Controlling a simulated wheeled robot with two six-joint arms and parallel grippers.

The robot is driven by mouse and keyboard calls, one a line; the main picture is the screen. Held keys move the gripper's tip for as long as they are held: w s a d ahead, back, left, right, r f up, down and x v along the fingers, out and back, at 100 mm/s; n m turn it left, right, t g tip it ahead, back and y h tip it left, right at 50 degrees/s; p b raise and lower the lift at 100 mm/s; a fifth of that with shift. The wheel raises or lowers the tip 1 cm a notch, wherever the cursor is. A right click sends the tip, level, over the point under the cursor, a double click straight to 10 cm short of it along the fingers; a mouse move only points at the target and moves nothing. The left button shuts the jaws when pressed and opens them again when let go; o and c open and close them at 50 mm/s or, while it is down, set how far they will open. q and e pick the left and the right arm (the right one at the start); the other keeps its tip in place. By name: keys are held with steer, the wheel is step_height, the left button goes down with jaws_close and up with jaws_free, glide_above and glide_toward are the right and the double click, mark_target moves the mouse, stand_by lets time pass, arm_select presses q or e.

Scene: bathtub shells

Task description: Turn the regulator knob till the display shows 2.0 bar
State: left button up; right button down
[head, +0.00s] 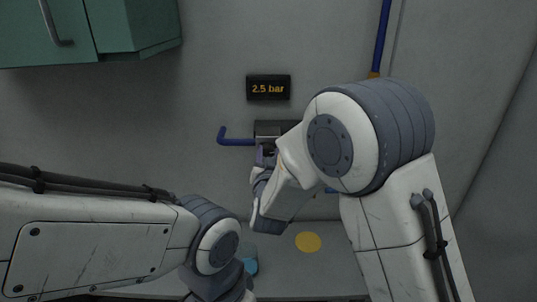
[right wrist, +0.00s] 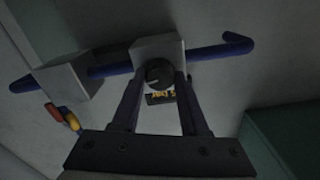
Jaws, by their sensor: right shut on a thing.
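The dark display (head: 268,88) on the wall reads 2.5 bar in orange. The grey regulator block (head: 275,128) is just below it, partly hidden by my right arm. In the right wrist view the round dark knob (right wrist: 158,73) sits on the front of the regulator block (right wrist: 158,48). My right gripper (right wrist: 158,80) is shut on the knob, with one finger on each side. In the head view the right gripper (head: 265,156) is at the regulator and hides the knob. My left arm reaches in low from the left; its fingers are not visible.
A blue pipe (head: 238,142) runs into the regulator. Another grey block (right wrist: 66,80) and a red and yellow part (right wrist: 62,117) are along the pipe. A green cabinet (head: 95,28) hangs upper left. A yellow disc (head: 308,242) and a light-blue thing (head: 250,266) are below.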

steer(key=shift+n+b, duration=0.3)
steer(key=shift+n, duration=1.2)
steer(key=shift+c, duration=2.1)
jaws_free()
steer(key=shift+s+a, duration=0.1)
steer(key=shift+s+b, duration=0.3)
steer(key=s+b, duration=0.3)
steer(key=s, duration=0.6)
steer(key=shift+s, duration=0.4)
